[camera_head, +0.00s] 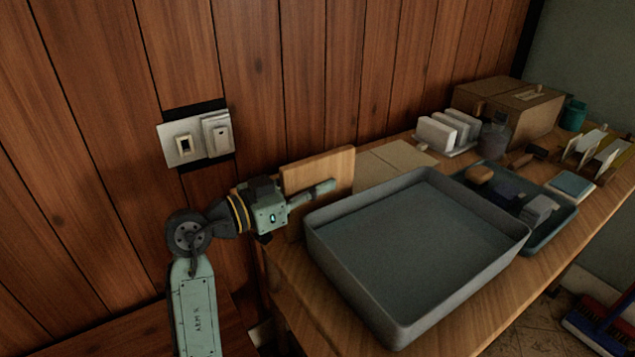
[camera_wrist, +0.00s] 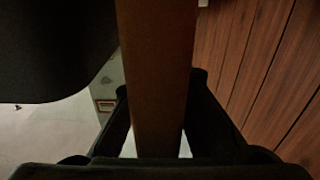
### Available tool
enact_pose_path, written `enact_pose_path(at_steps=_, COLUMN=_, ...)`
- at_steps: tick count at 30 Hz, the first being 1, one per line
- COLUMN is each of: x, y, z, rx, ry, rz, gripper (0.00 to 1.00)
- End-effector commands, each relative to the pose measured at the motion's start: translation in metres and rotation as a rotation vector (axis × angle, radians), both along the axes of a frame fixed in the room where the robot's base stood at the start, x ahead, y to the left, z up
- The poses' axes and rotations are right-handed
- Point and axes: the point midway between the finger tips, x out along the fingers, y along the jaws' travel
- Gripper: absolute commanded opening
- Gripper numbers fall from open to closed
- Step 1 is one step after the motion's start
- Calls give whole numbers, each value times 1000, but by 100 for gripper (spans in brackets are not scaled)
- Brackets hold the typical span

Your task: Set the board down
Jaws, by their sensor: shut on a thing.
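A light wooden board (camera_head: 318,172) stands upright at the near left end of the wooden table, close to the panelled wall, in the head view. My gripper (camera_head: 318,192) is shut on the board, with a finger along its near face. In the wrist view the board (camera_wrist: 157,70) shows edge-on as a brown strip running down between the two dark fingers of my gripper (camera_wrist: 157,115). The board's lower edge is hidden behind the grey tray, so I cannot tell whether it touches the table.
A large empty grey tray (camera_head: 318,243) sits right beside the board on the table (camera_head: 500,328). Behind it are a flat tan sheet (camera_head: 392,160), a blue tray (camera_head: 553,225) with several items, white upright blocks (camera_head: 437,133) and a cardboard box (camera_head: 515,103). A wall switch plate (camera_head: 180,146) is at left.

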Motion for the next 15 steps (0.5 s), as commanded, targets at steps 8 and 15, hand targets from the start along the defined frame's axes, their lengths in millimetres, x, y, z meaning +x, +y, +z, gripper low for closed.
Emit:
enact_pose_path(at_steps=8, x=0, y=0, z=-2, rx=0, ry=0, rz=0, gripper=23)
enact_pose_path(at_steps=15, x=0, y=0, z=-2, rx=-1, ry=1, rz=0, gripper=35)
